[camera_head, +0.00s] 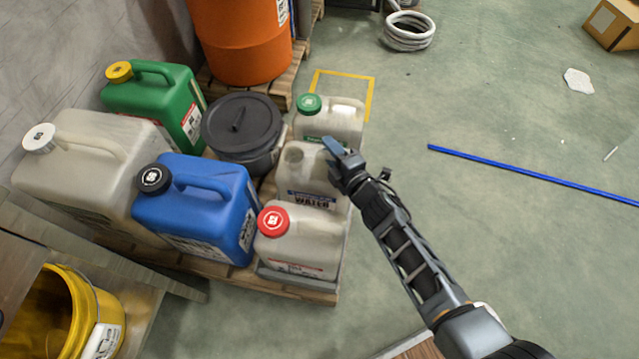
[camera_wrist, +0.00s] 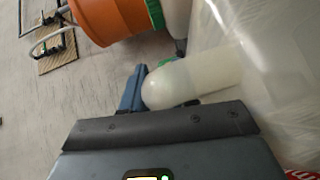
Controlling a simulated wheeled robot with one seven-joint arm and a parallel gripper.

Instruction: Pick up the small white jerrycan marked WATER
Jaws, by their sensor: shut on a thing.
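The small white jerrycan marked WATER (camera_head: 312,192) stands upright on a pallet, in the middle of a row of three similar cans. Its whitish cap (camera_head: 293,155) is on the left of its top. My gripper (camera_head: 341,160) is at the right side of its top and is shut on it, seemingly at the handle. In the wrist view, a rounded translucent white part (camera_wrist: 172,86) of the can lies against my blue-grey jaws, and its body fills the right side. The exact contact is partly hidden by the jaws.
A green-capped can (camera_head: 340,122) stands behind and a red-capped can (camera_head: 298,247) in front, both close. A blue jerrycan (camera_head: 205,215), a dark lidded bucket (camera_head: 242,127) and an orange drum (camera_head: 242,40) are nearby. A blue rod (camera_head: 530,174) lies on the otherwise mostly open floor at right.

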